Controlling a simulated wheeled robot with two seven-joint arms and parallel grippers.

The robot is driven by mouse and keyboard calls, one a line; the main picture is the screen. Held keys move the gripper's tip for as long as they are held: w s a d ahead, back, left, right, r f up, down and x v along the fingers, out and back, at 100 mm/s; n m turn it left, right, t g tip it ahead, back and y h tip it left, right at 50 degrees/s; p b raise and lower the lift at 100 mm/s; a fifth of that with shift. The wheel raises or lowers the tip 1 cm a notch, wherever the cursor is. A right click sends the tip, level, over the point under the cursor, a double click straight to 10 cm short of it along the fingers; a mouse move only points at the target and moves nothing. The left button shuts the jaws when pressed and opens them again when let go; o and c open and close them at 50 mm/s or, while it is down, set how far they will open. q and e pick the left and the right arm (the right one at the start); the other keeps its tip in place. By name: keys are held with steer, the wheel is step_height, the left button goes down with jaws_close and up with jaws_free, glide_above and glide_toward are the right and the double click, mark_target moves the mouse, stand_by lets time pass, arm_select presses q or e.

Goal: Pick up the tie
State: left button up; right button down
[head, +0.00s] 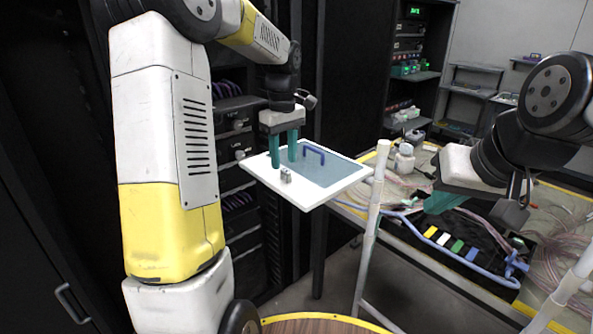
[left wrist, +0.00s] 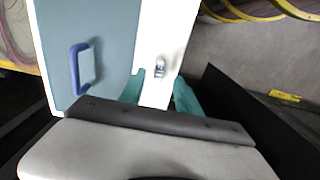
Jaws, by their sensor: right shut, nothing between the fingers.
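No thing in view is clearly recognisable as a tie. A small grey metallic piece (head: 286,175) stands on the white rim of a flat panel (head: 305,201); it also shows in the left wrist view (left wrist: 160,68). A blue U-shaped loop (head: 314,153) stands on the panel's grey-blue area, also seen in the left wrist view (left wrist: 82,68). My left gripper (head: 284,162) is open, its teal fingers pointing down just above the metallic piece, which shows between them in the left wrist view. My right gripper (head: 433,207) is shut and empty over the table at right.
A pale post (head: 370,225) stands between panel and table. Dark racks (head: 235,155) stand close behind my left arm.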

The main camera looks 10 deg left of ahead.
mark_target(285, 170)
arm_select(q)
step_height(285, 170, down, 5)
steer(key=shift+d+r, duration=0.15)
steer(key=shift+r, duration=0.05)
jaws_close()
